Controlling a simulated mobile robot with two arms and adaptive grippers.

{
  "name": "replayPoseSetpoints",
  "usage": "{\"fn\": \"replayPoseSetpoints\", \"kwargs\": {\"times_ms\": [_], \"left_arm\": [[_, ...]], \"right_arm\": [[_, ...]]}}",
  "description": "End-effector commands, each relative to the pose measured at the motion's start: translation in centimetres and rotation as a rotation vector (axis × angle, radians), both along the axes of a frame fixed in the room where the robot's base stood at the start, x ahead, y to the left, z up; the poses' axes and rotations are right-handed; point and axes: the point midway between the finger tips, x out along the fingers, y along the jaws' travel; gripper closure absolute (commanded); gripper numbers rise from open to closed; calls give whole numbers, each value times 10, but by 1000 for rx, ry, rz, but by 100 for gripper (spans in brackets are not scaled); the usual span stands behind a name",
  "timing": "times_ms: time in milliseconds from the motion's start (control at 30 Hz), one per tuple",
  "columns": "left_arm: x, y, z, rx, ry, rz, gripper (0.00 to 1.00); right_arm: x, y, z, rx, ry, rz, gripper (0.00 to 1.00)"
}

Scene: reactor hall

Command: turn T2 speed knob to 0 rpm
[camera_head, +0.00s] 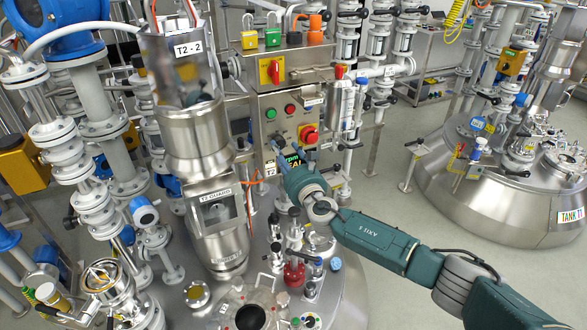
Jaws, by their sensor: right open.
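The T2 control box (262,103) is a steel panel above the tank, left of the picture's middle. It carries a green button (270,113), a red button (290,109) and a red emergency stop on a yellow plate (309,134). A small display with green letters (291,159) shows partly behind my gripper; its number is not readable. My right gripper (273,149) is open at the lower part of the panel, fingers pointing at it. The speed knob is not clearly visible; my fingers cover that area, and I cannot tell whether they touch it. My left gripper is not in view.
A red-yellow switch (271,71) sits on the upper box. The T2 guard (217,212) stands close left of the panel. Valves and a red fitting (294,272) crowd the tank lid below. Tank T1 (500,200) stands right, with free floor between.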

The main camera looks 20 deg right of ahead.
Motion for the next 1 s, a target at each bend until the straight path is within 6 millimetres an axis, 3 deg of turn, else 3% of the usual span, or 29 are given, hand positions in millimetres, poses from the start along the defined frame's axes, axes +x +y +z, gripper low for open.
{"fn": "replayPoseSetpoints", "kwargs": {"times_ms": [300, 500, 1000], "left_arm": [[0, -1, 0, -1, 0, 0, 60], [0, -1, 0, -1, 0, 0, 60], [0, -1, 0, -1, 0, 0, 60]], "right_arm": [[-61, -8, -3, -2, 4, 1, 50], [-87, -11, -3, -2, 4, 1, 50], [-95, -12, -2, 0, 4, 0, 50]]}}
